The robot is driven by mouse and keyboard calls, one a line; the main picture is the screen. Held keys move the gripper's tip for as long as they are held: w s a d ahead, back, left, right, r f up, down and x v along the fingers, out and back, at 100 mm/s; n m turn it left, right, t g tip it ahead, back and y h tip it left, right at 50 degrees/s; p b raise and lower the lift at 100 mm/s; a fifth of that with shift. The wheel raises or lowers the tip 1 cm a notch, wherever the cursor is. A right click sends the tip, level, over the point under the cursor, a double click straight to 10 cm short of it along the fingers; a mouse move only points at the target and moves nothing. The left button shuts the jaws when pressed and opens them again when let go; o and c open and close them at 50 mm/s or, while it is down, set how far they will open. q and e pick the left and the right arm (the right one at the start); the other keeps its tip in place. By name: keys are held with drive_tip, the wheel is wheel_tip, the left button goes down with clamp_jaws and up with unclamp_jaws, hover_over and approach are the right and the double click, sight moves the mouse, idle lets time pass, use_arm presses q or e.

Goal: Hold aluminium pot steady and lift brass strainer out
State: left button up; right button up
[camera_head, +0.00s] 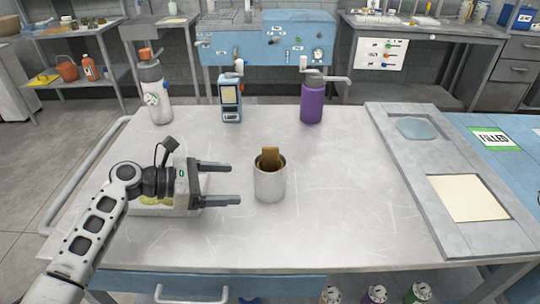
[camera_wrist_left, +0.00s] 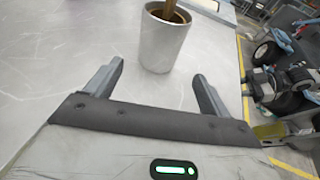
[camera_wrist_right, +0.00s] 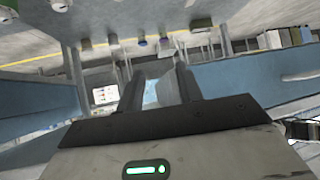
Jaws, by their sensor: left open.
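The aluminium pot (camera_head: 270,184) stands upright near the middle of the grey table. The brass strainer (camera_head: 270,157) stands inside it, its flat upper part sticking out above the rim; its lower part is hidden in the pot. My left gripper (camera_head: 236,183) is open just left of the pot, its two fingers pointing toward it and apart from it. In the left wrist view the pot (camera_wrist_left: 163,42) is beyond the fingertips (camera_wrist_left: 158,70), with nothing between the fingers. My right gripper (camera_wrist_right: 158,78) is open and empty in its own wrist view, away from the pot; it is out of the head view.
A white bottle (camera_head: 155,90), a blue labelled container (camera_head: 230,100) and a purple bottle (camera_head: 312,101) stand along the table's back. A grey board (camera_head: 410,170) with a round blue disc (camera_head: 418,128) and a cream square (camera_head: 468,198) lies at right. Bare tabletop surrounds the pot.

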sight(260, 183)
use_arm(q)
drive_tip(key=shift+w+d+f, duration=0.1)
drive_tip(key=shift+w, duration=0.1)
drive_tip(key=shift+d+f+b, duration=0.1)
drive_tip(key=shift+d+b, duration=0.15)
drive_tip(key=shift+b, duration=0.05)
drive_tip(key=b+x, duration=0.2)
drive_tip(key=x, duration=0.1)
drive_tip(key=shift+d+f, duration=0.1)
drive_tip(key=shift+d, duration=0.05)
drive_tip(key=b+x, duration=0.1)
drive_tip(key=x, duration=0.3)
drive_tip(key=shift+d, duration=0.2)
drive_tip(key=shift+w+d+f, duration=0.15)
drive_tip(key=shift+w+d, duration=0.15)
drive_tip(key=shift+d, duration=0.35)
use_arm(e)
drive_tip(key=shift+s+a+f, duration=0.1)
drive_tip(key=shift+a+f, duration=0.1)
drive_tip(key=shift+f, duration=0.3)
drive_tip(key=shift+a+f, duration=0.15)
drive_tip(key=shift+f, duration=0.3)
